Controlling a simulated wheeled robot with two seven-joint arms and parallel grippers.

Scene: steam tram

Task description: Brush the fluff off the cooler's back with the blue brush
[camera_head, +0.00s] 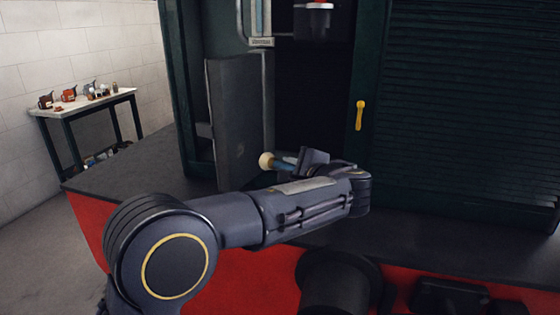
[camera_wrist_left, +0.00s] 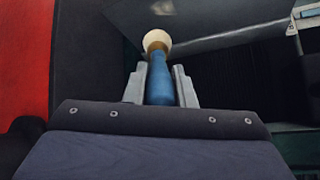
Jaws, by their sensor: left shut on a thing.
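The blue brush (camera_head: 283,165) has a blue handle and a round cream-coloured end. My left gripper (camera_head: 302,162) is shut on the blue part. In the left wrist view the brush (camera_wrist_left: 159,78) stands between the two grey fingers, its cream end pointing away from me. In the head view that end points left, towards a tall dark grey upright panel (camera_head: 232,110). I cannot tell whether this panel is the cooler's back, or whether the brush touches it. My right gripper is not in view.
A dark green frame (camera_head: 188,90) stands left of the panel, and a slatted dark wall (camera_head: 470,100) stands right. A yellow handle (camera_head: 360,115) is on the post between. A dark ledge (camera_head: 125,185) with a red side runs below. A table (camera_head: 85,103) with small items stands far left.

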